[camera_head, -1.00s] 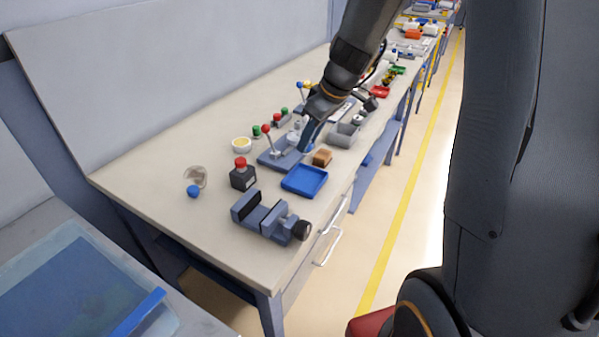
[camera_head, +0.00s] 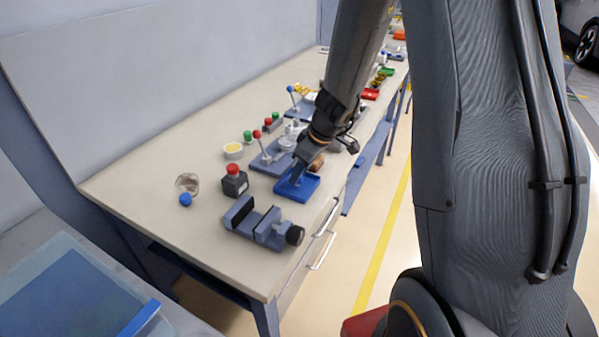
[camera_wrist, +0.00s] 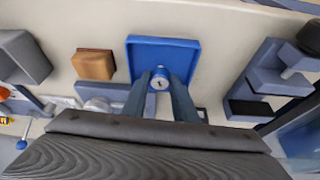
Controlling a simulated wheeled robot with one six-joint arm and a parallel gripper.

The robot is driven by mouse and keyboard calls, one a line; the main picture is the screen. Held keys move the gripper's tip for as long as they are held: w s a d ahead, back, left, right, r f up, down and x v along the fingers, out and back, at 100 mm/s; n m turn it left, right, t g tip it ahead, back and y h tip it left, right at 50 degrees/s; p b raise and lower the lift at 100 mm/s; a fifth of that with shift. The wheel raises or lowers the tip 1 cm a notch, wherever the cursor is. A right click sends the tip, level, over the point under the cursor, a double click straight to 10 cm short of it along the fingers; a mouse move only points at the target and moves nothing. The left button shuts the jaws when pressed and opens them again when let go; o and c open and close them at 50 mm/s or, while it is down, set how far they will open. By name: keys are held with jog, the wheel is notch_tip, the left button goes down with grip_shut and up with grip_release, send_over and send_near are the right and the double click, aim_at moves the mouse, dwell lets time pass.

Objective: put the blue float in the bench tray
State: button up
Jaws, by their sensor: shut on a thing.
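The bench tray is a shallow blue square tray (camera_head: 310,190) on the bench; it also shows in the wrist view (camera_wrist: 194,48). My gripper (camera_head: 298,178) points down at the tray. In the wrist view my gripper (camera_wrist: 159,82) is shut on a small round piece with a pale, dark-marked face and blue edge, which I take for the blue float (camera_wrist: 159,78). It is over the tray's near part in that view. Whether it touches the tray floor I cannot tell. In the head view the held piece is hidden.
A brown block (camera_wrist: 93,64) and grey bin (camera_wrist: 22,56) stand beside the tray. A vise (camera_head: 262,226) and a dark red-capped bottle (camera_head: 234,183) stand nearer. A blue ball (camera_head: 185,200) lies by a clear round thing (camera_head: 187,183). The bench's near corner is clear.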

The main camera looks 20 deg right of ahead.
jog(key=shift+f+b, duration=0.15)
jog(key=shift+b, duration=0.15)
jog(key=o, duration=0.8)
jog(key=shift+o, duration=0.2)
jog(key=shift+r+p, duration=0.25)
jog(key=shift+p, duration=0.15)
jog(key=b+v, duration=0.1)
jog(key=v, duration=1.1)
jog(key=s+a+f+m+h, duration=0.1)
jog(key=s+a+f+m, duration=0.1)
jog(key=s+m, duration=0.2)
jog(key=s+a+f+m+g+h, duration=0.1)
jog(key=s+m, duration=0.3)
jog(key=s, duration=0.7)
jog(key=shift+s+a+f+g+h, duration=0.15)
jog(key=shift+a+f+g+h, duration=0.15)
jog(key=shift+a+f+h, duration=0.15)
